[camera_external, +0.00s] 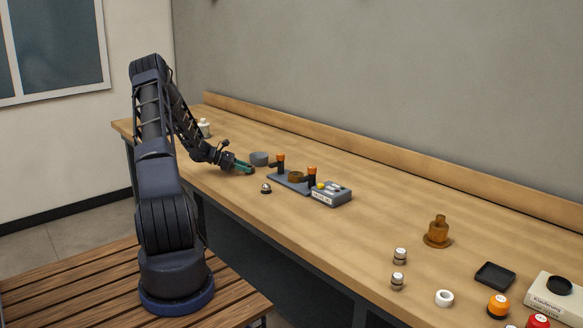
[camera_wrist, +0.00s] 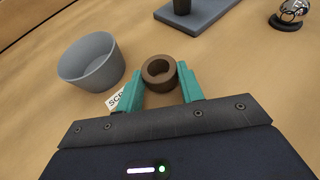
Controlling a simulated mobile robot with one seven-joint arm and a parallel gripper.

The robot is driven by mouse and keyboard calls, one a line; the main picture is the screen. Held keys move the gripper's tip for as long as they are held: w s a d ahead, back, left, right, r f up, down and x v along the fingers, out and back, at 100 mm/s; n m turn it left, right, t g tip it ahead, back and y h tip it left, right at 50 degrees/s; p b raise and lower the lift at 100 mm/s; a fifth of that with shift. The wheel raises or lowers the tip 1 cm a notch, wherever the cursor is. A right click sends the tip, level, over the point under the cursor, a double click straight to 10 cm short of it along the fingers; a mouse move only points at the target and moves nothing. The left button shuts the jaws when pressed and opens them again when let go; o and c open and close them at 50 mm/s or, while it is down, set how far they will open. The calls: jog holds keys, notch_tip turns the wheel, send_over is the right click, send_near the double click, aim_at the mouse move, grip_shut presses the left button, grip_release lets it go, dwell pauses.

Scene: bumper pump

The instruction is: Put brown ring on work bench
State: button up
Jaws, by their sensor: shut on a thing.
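The brown ring (camera_wrist: 159,73) is between the two teal fingertips of my gripper (camera_wrist: 163,82) in the wrist view. My gripper is shut on it, with a finger on each side. The ring's hole faces up toward the camera. It is low over the wooden work bench (camera_wrist: 235,75); I cannot tell whether it touches the top. In the external view my gripper (camera_external: 245,168) is low at the near edge of the bench (camera_external: 380,215), and the ring cannot be made out there.
A grey base with orange-topped posts (camera_external: 290,183), a control box (camera_external: 331,194) and a silver bell (camera_external: 266,188) stand to the right. Bare bench lies beyond them.

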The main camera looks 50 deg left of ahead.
jog(key=shift+f, duration=0.35)
jog(key=o, duration=0.9)
jog(key=shift+o, duration=0.2)
jog(key=shift+r, duration=0.2)
jog(key=v, duration=1.2)
